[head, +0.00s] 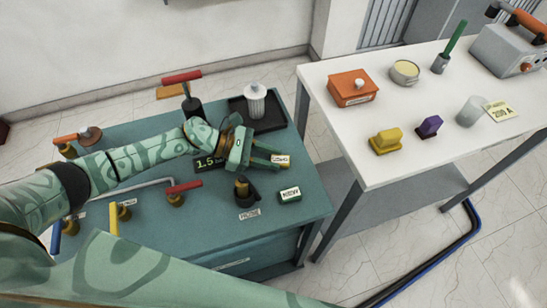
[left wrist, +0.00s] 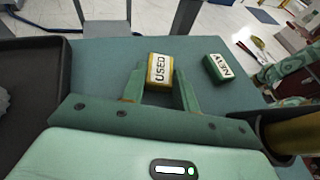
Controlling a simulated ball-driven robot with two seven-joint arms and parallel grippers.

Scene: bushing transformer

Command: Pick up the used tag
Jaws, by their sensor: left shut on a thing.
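The used tag (head: 281,159) is a small yellow block with a white face lettered USED. It also shows in the left wrist view (left wrist: 159,71), between the two finger ends. My left gripper (head: 270,157) reaches over the teal table from the left and is shut on the used tag, with a finger on each side; its fingers also show in the left wrist view (left wrist: 158,88). Whether the tag touches the tabletop is hard to tell. My right gripper is not in view.
A green tag (head: 290,195) lettered NEW lies nearby on the teal table (head: 150,240). A dark fitting (head: 245,190) stands beside it. A black tray (head: 268,122) holds a white ribbed bushing (head: 255,100). A white table (head: 345,115) with several objects stands to the right.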

